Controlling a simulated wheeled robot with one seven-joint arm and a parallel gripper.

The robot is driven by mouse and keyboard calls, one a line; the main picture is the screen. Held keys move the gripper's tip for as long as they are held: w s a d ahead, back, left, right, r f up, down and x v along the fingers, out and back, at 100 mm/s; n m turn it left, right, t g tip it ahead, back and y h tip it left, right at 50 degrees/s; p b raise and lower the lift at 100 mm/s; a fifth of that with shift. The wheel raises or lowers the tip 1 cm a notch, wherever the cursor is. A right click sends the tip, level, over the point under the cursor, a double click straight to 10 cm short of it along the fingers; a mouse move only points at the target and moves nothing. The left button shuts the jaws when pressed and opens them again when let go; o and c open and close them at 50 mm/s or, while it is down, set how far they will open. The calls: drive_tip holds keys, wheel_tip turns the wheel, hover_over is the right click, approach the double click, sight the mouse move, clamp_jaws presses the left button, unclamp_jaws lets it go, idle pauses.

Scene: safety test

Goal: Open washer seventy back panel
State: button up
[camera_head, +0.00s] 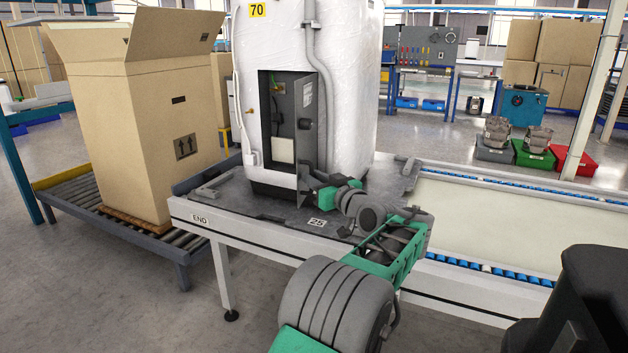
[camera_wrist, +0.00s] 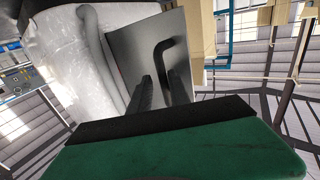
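The washer (camera_head: 345,60) is a tall machine wrapped in white plastic, with a yellow 70 tag (camera_head: 257,10). Its back panel (camera_head: 309,95) is swung outward on the right of a dark opening (camera_head: 283,85) with parts inside. In the wrist view the panel (camera_wrist: 130,50) is a grey plate with a black bent handle (camera_wrist: 166,43). My gripper (camera_wrist: 161,92) is close to the panel's outer side, its two dark fingers apart, beside the lower part of the handle. I cannot tell whether they touch it. In the head view the fingertips are hidden near the panel's lower edge.
An open cardboard box (camera_head: 150,120) stands on a roller stand at left. Colored bins (camera_head: 533,155) lie far right.

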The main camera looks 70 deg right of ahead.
drive_tip(key=shift+o, duration=1.2)
drive_tip(key=shift+w, duration=0.15)
drive_tip(key=shift+a, duration=0.1)
drive_tip(key=shift+w, duration=0.15)
drive_tip(key=shift+a, duration=0.1)
drive_tip(key=p+v, duration=0.1)
drive_tip(key=v, duration=0.6)
drive_tip(key=shift+s+a, duration=0.15)
drive_tip(key=shift+s, duration=0.25)
